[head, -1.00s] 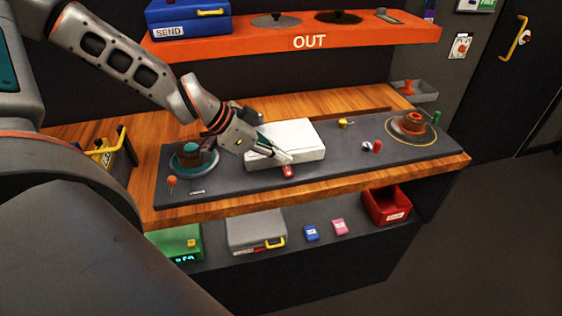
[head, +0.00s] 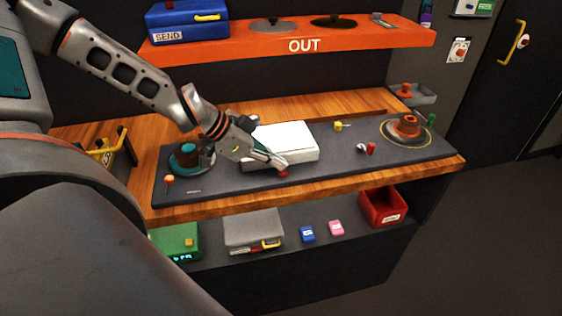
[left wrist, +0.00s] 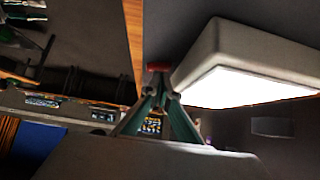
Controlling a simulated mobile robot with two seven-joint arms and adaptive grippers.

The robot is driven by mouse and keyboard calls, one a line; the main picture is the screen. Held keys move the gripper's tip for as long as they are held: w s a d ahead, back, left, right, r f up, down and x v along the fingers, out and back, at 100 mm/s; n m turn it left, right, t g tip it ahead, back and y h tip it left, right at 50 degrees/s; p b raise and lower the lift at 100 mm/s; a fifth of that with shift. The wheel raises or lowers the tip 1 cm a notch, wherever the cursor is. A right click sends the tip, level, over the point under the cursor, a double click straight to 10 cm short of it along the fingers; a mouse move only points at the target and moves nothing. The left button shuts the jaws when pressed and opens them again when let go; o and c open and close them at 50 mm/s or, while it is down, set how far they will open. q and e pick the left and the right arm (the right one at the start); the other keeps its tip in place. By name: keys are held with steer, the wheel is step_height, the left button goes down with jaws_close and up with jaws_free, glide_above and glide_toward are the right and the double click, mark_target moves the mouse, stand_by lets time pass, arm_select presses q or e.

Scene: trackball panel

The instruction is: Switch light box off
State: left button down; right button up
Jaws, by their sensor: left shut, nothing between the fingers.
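The light box (head: 290,138) is a low white box on the dark grey mat. In the left wrist view its panel (left wrist: 255,88) looks bright white. A small red piece (head: 283,174), likely its switch, sits at the box's front edge; it also shows in the left wrist view (left wrist: 158,66), just beyond the fingertips. My left gripper (head: 282,166) is shut and empty, its tips at the red piece and partly covering it. I cannot tell whether they touch. My right gripper is not in view.
A teal trackball (head: 188,150) stands left on the mat (head: 225,188), an orange one (head: 408,125) right. Small yellow (head: 338,126) and red (head: 371,149) controls lie between. The orange shelf (head: 350,40) hangs behind. A red bin (head: 383,208) stands below.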

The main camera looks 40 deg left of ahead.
arm_select(q)
steer(key=shift+a+f, duration=0.15)
steer(key=shift+a, duration=0.05)
steer(key=shift+s+d+r, duration=0.2)
steer(key=shift+s+d, duration=0.35)
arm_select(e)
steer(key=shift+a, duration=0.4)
arm_select(q)
steer(key=shift+r, duration=0.1)
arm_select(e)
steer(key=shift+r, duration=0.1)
arm_select(q)
steer(key=r+p, duration=0.4)
steer(key=p, duration=0.1)
steer(key=shift+w+a+r, duration=0.25)
steer(key=shift+w+a, duration=0.05)
steer(key=shift+a, duration=0.05)
steer(key=shift+s+a+r, duration=0.2)
steer(key=shift+r, duration=0.05)
steer(key=a+p+v, duration=0.1)
steer(key=v, duration=0.7)
steer(key=shift+a, duration=0.2)
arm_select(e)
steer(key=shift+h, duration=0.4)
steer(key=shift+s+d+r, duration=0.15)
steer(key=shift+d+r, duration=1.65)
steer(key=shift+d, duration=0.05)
